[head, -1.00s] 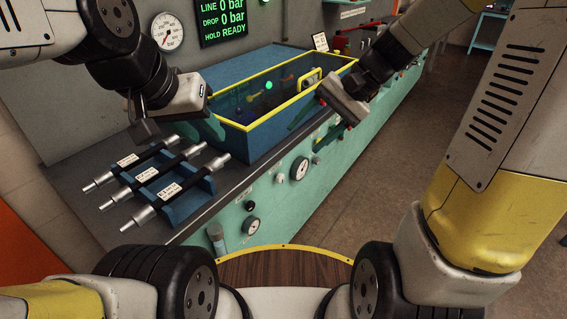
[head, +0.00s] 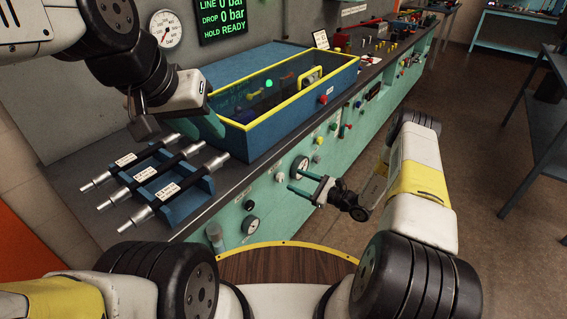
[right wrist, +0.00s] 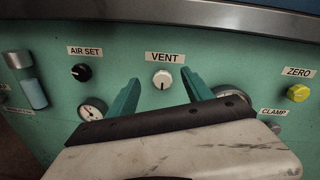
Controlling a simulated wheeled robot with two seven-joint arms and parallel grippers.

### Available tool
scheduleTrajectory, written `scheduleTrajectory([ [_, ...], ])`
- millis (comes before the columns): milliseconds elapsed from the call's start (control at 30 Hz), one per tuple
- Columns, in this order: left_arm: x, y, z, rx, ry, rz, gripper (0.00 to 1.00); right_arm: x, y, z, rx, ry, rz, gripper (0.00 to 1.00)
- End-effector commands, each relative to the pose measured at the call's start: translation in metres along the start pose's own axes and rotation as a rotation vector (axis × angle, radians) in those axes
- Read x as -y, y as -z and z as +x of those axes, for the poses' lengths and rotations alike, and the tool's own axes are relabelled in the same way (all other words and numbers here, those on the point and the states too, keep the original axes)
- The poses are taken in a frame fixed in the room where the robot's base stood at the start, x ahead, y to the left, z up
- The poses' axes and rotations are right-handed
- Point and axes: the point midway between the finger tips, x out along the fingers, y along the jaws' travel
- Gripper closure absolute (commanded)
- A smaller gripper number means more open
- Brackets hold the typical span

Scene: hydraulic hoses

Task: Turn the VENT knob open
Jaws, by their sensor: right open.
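In the head view the small pale knob (head: 279,177) shows on the bench front. My right gripper (right wrist: 160,80) is open and empty, with its two teal fingers on either side of the knob in the wrist view. In the head view the right gripper (head: 292,180) points at the panel, and a gap to the knob seems to remain.
Around the knob are the black AIR SET knob (right wrist: 82,72), the yellow ZERO knob (right wrist: 298,93) and a pressure gauge (right wrist: 92,109). On the bench are a yellow-rimmed blue tank (head: 300,113) and a rack of hoses (head: 190,198).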

Motion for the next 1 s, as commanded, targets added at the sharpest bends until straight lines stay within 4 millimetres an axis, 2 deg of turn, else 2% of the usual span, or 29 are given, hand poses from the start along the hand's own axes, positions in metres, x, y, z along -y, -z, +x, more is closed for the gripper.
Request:
scheduleTrajectory([
  [33,0.0,0.0,0.0,0.0,0.0,0.0,0.64,-0.004,0.012,-0.002,-0.003,0.026,0.02,0.41],
  [100,0.0,0.0,0.0,0.0,0.0,0.0,0.64,-0.006,0.021,-0.003,-0.007,0.05,0.033,0.41],
  [200,0.0,0.0,0.0,0.0,0.0,0.0,0.64,-0.006,0.026,0.001,-0.009,0.065,0.04,0.41],
  [633,0.0,0.0,0.0,0.0,0.0,0.0,0.64,-0.003,0.026,0.063,-0.009,0.062,0.039,0.41],
  [800,0.0,0.0,0.0,0.0,0.0,0.0,0.64,-0.002,0.027,0.073,-0.01,0.063,0.04,0.41],
  [1000,0.0,0.0,0.0,0.0,0.0,0.0,0.64,-0.002,0.027,0.073,-0.01,0.064,0.041,0.41],
])
